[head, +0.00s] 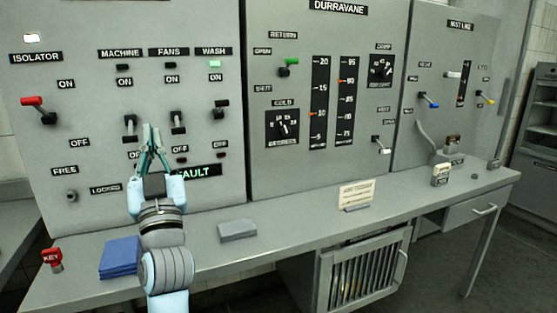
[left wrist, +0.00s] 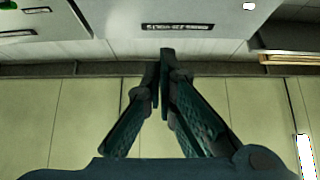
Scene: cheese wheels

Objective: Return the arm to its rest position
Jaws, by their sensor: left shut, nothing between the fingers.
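My left gripper (head: 150,130) shows in the head view, raised in front of the left control panel (head: 90,160), its fingers pointing up near the machine switch (head: 130,122). Its fingers are shut with nothing between them. Whether they touch the switch I cannot tell. In the left wrist view the fingertips of my left gripper (left wrist: 167,58) come together below a dark label on a pale panel surface. My left arm rises from the bottom of the head view, in front of the desk. My right gripper is not in view.
The middle panel (head: 270,180) and right panel (head: 415,150) carry levers and gauges. A green wash lamp (head: 214,64) is lit.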

